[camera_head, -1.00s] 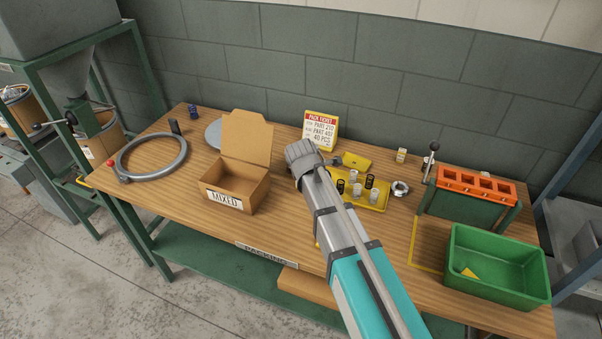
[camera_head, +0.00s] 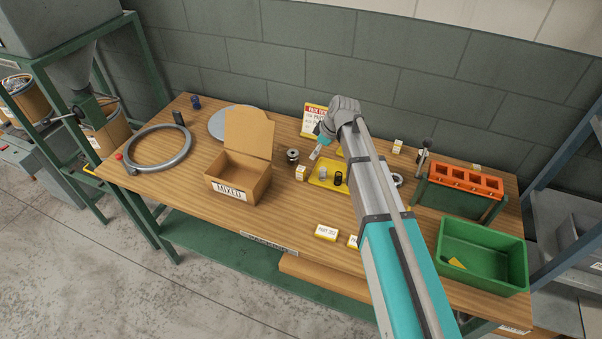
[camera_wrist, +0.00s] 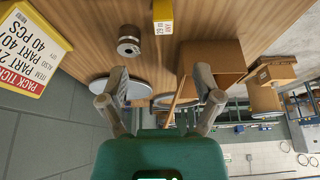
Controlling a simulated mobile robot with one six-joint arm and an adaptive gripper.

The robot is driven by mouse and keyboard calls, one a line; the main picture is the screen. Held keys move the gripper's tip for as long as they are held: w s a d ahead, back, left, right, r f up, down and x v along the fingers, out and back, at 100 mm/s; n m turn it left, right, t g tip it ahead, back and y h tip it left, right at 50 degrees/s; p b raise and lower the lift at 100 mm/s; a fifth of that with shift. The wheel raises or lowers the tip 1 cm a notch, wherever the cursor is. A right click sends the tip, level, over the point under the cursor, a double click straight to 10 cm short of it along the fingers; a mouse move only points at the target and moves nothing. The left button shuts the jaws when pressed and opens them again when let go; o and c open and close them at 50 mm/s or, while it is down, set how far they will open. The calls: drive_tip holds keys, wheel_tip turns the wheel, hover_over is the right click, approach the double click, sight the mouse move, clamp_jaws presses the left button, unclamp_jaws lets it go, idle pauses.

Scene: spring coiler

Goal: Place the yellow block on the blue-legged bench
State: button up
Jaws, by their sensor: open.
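I cannot tell for sure which thing is the yellow block. A small plain yellow piece (camera_head: 457,263) lies inside the green bin (camera_head: 485,238) at the table's right. A yellow patch (camera_head: 340,151) shows behind my arm and is mostly hidden. A blue-framed stand (camera_head: 572,142) at the right edge may be the blue-legged bench; it is cut off. My gripper (camera_head: 316,152) is above the back middle of the wooden table, near the pick ticket sign (camera_head: 312,121). In the wrist view my gripper (camera_wrist: 161,82) has its fingers wide apart with nothing held between them.
The open "MIXED" carton (camera_head: 238,180), a metal spool (camera_head: 293,156) and a yellow tray (camera_head: 322,174) of small cylinders are near my gripper. Yellow-and-white labelled boxes (camera_head: 327,232) lie in front. An orange-topped rack (camera_head: 464,181) stands right. The table's front left is clear.

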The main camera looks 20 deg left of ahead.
sight(303, 169)
drive_tip(key=shift+f, duration=0.15)
drive_tip(key=b+x, duration=0.7)
drive_tip(key=shift+a+f, duration=0.1)
drive_tip(key=shift+f, duration=0.2)
drive_tip(key=shift+a+f+b, duration=0.2)
drive_tip(key=shift+f+b, duration=0.15)
drive_tip(key=shift+b, duration=0.15)
drive_tip(key=shift+f, duration=0.15)
drive_tip(key=shift+s+b+x, duration=0.15)
drive_tip(key=shift+b+x, duration=1.05)
drive_tip(key=shift+s+b+x, duration=0.1)
drive_tip(key=shift+b+x, duration=1.1)
drive_tip(key=shift+x, duration=0.05)
drive_tip(key=shift+a, duration=0.1)
drive_tip(key=shift+c, duration=0.3)
clamp_jaws()
